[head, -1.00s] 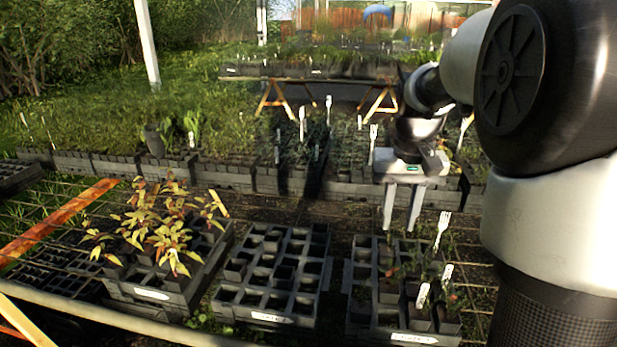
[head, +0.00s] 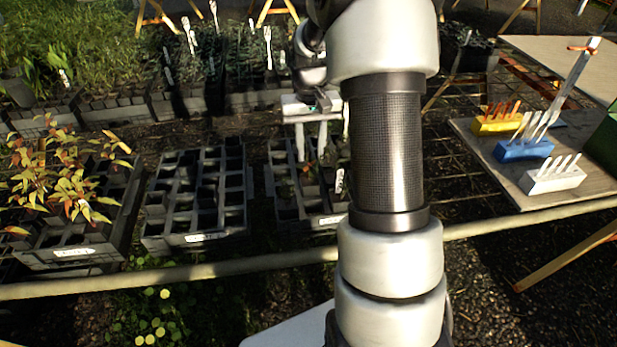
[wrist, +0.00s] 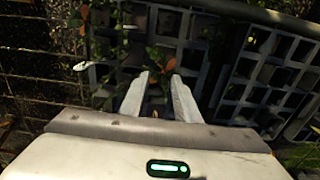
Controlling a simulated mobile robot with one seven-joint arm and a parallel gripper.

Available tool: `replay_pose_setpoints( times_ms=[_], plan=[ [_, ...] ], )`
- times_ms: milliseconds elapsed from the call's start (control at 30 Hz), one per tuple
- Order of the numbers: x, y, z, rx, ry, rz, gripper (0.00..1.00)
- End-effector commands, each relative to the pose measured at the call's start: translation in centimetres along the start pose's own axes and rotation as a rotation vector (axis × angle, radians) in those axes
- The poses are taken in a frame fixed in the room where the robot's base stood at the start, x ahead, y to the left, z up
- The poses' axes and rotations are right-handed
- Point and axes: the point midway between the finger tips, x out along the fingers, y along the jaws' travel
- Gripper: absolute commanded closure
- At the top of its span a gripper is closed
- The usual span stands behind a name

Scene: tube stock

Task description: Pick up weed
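My gripper (head: 311,158) points down over the right-hand dark cell tray (head: 288,208) in the head view. Its two pale fingers are apart, and I see nothing held between them. In the wrist view the gripper (wrist: 161,80) has its open fingertips close to small leafy plants (wrist: 157,56) with green and reddish leaves. The plants stand in some of the tray's cells. Which of them is the weed I cannot tell. In the head view my arm hides part of this tray and its plants.
A mostly empty cell tray (head: 153,226) stands to the left, then a tray with a yellow-leaved plant (head: 65,180). White labels (head: 340,181) stick up beside the gripper. At right, a table (head: 520,190) holds yellow (head: 497,125), blue (head: 523,150) and white (head: 552,181) label blocks.

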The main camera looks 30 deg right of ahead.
Motion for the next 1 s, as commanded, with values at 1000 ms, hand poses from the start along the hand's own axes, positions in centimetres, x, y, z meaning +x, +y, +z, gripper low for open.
replay_pose_setpoints(
  times_ms=[1000],
  plan=[
    [5.3, -0.6, 0.4, 0.000, 0.002, -0.001, 1.00]
  ],
)
